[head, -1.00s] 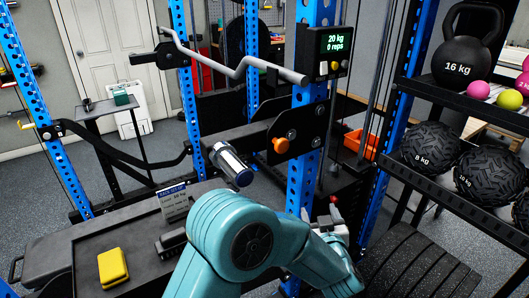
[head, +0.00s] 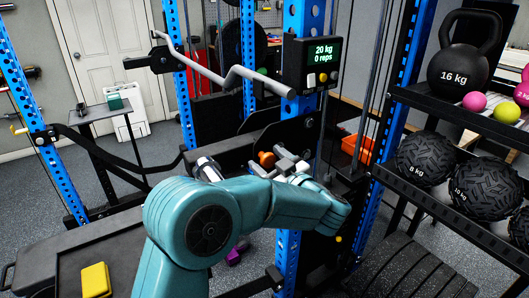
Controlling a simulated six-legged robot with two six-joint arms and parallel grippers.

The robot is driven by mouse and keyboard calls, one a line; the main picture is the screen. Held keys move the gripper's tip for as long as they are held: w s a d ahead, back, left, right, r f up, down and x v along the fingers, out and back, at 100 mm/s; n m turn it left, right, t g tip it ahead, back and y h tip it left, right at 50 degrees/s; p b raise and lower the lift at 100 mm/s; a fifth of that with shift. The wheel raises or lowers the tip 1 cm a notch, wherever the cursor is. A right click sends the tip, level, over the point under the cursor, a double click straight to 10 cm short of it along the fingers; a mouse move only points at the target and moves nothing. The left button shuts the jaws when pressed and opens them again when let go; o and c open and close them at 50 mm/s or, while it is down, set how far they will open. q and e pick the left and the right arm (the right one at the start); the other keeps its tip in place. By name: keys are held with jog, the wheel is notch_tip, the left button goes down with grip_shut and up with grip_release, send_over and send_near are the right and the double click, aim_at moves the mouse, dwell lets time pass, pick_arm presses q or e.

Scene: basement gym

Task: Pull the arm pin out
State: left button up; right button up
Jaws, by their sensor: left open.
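The arm pin, an orange knob (head: 265,158), sits on the dark plate (head: 290,135) at the blue rack upright, in the middle of the head view. My left gripper (head: 272,164) is open right at the knob, its grey fingers near and partly in front of it. I cannot tell whether they touch it. My teal left arm comes up from below and reaches right, hiding part of the rack behind it. The right gripper is not in view.
A display (head: 323,51) reading 20 kg and 0 reps hangs above the plate. A bent steel bar (head: 232,75) crosses above the gripper. A rack with a 16 kg kettlebell (head: 462,62) and textured balls stands right. A yellow block (head: 95,280) lies lower left.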

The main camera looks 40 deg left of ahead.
aim_at(262, 155)
pick_arm(q)
jog(key=shift+x, duration=1.45)
jog(key=shift+d, duration=0.1)
